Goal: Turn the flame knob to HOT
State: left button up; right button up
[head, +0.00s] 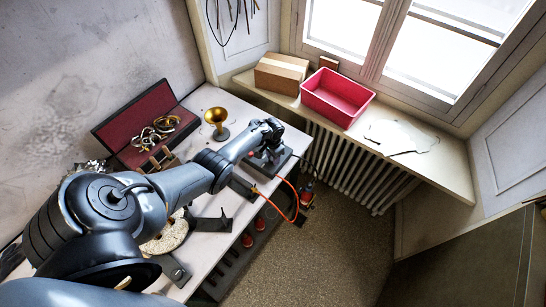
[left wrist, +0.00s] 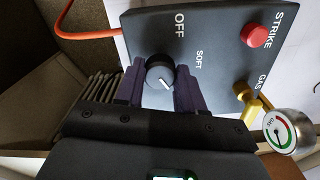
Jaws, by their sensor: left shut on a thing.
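The flame knob (left wrist: 160,72) is a round black knob with a white pointer line on a dark control panel (left wrist: 215,65). OFF is printed above the knob; no HOT label shows, and my gripper covers the panel below the knob. My left gripper (left wrist: 158,88) is shut on the knob, one dark finger on each side. In the head view my left gripper (head: 271,134) is over the control box (head: 284,161) at the table's right edge. My right gripper is in neither view.
A red STRIKE button (left wrist: 256,34), yellow GAS valve (left wrist: 250,100) and gauge (left wrist: 289,131) sit beside the knob. An orange hose (head: 292,204) loops off the table edge. A brass horn piece (head: 216,118) and an open red-lined case (head: 138,118) stand behind my arm.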

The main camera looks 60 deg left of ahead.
pick_arm(q)
jog(key=o, duration=1)
jog(key=shift+o, duration=0.2)
notch_tip(320, 180, up, 11)
jog(key=p, duration=0.4)
jog(key=shift+f, duration=0.15)
